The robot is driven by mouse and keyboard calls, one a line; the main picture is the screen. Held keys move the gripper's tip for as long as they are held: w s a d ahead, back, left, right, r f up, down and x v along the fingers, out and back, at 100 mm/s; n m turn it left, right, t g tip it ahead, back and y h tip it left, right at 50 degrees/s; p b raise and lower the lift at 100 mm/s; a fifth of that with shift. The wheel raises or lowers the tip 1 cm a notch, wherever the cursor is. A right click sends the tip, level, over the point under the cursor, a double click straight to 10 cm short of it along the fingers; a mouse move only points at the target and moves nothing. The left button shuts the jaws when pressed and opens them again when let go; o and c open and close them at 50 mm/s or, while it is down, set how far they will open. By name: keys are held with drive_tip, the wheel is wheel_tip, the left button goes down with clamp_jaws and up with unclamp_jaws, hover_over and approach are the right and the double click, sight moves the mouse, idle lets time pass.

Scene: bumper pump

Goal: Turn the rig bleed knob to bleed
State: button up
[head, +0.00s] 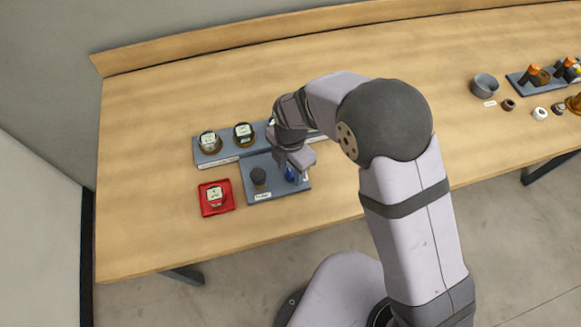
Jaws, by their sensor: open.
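A grey-blue rig plate (275,190) lies on the bench left of centre, with a small label at its front left. A dark round knob or post (258,178) stands on its left part. A blue knob (291,174) stands on its right part, partly hidden by my gripper (296,168). My gripper is over the right part of the plate, at the blue knob, and points down. Its jaws are open. I cannot tell whether the fingers touch the blue knob, or which way it points. I cannot read which knob is the bleed knob.
Behind the rig is a grey-blue rack (221,152) with gauges, partly hidden by my arm. A red tray (216,209) with a gauge lies to its left. A grey cup (485,85) and several small parts are far right. The bench's left end is bare.

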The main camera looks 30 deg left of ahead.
drive_tip(key=shift+f, duration=0.3)
drive_tip(key=shift+c, duration=0.4)
drive_tip(key=c, duration=1)
